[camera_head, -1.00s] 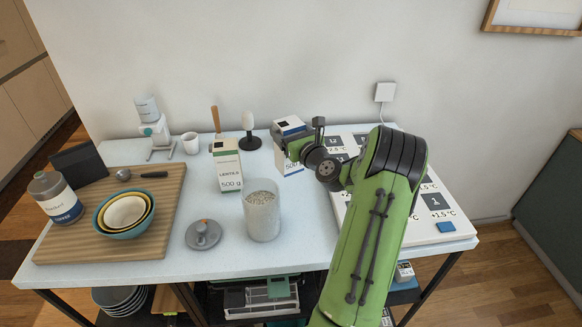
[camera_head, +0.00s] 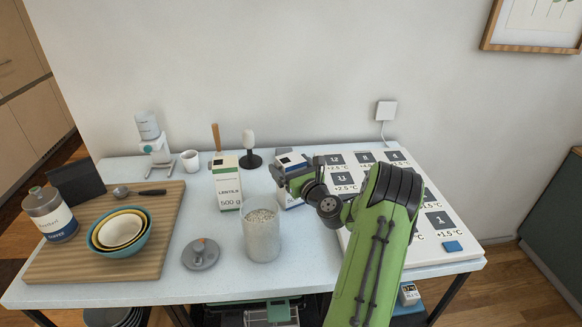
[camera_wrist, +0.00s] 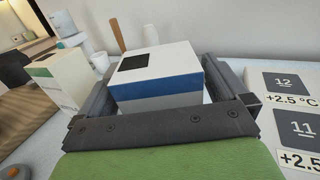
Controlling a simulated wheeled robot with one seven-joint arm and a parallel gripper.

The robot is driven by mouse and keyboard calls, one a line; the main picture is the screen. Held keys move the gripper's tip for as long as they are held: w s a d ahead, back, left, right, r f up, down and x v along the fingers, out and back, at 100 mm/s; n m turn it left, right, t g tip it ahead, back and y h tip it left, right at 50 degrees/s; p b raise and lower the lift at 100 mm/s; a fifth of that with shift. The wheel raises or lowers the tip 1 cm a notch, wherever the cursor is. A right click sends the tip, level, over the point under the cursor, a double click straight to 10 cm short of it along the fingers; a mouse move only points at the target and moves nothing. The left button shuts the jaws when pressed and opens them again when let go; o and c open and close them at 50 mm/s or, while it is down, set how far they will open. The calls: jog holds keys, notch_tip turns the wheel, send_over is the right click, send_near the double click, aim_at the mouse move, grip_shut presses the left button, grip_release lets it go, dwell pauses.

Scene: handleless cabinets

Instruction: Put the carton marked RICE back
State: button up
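A white carton with a blue band and a dark square on top (camera_head: 291,161) is between the fingers of my gripper (camera_head: 297,177). In the wrist view the carton (camera_wrist: 155,78) sits between both fingers, which appear closed on its sides. "500 g" is partly visible on its front; its name is hidden, so I cannot read RICE. It is upright, low at the back of the table, right of the LENTILS carton (camera_head: 227,186). I cannot tell whether its base touches the table.
A clear canister with pale contents (camera_head: 262,238) and a grey lid (camera_head: 201,254) stand in front. A white board with numbered squares (camera_head: 408,160) is to the right. A wooden board with nested bowls (camera_head: 120,232) is left.

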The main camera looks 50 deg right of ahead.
jog(key=shift+r, duration=0.2)
jog(key=b+v, duration=0.1)
jog(key=v, duration=1.1)
jog(key=shift+b, duration=0.3)
